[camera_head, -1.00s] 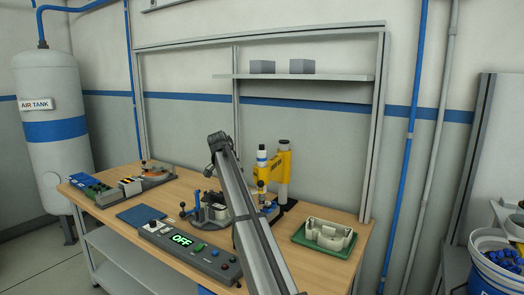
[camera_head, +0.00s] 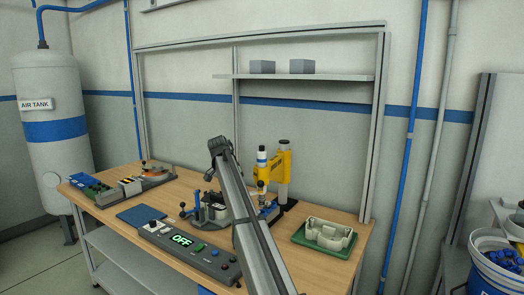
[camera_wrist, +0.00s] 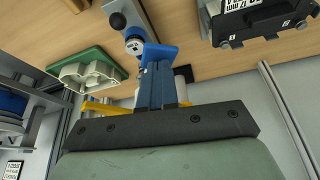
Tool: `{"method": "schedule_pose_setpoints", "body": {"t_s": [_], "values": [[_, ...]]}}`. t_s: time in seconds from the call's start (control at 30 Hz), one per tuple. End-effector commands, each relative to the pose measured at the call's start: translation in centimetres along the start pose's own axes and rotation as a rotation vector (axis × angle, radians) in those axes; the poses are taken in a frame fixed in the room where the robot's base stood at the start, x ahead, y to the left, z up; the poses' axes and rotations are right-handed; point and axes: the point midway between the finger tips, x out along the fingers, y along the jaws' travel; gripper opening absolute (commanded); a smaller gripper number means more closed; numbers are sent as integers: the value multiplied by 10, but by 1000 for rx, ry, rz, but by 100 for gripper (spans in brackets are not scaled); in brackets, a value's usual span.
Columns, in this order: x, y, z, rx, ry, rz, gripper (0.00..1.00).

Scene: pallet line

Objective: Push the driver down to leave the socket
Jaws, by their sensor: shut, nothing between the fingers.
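In the wrist view a yellow part (camera_wrist: 100,106) shows behind my fingers. My gripper (camera_wrist: 157,62) has its blue fingers together and empty. Their tips are close to a round grey and blue part (camera_wrist: 133,42) on a grey base; I cannot tell whether they touch. In the head view my arm hides the gripper and part of the bench. The socket and the driver's lower end are not clear.
A green tray (camera_head: 305,241) with a pale housing (camera_head: 327,234) lies to the right. A dark numbered block (camera_wrist: 262,20) is at upper right in the wrist view. A control box (camera_head: 190,246) reading OFF and a blue mat (camera_head: 140,215) are at front left.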

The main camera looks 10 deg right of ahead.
Motion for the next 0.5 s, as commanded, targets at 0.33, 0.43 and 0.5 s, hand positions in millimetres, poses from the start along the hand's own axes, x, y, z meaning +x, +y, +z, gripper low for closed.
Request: {"method": "schedule_pose_setpoints", "body": {"t_s": [0.33,0.43,0.5], "values": [[11,0,5,0,0,0,0],[14,0,6,0,0,0,0],[16,0,7,0,-1,0,0]]}}
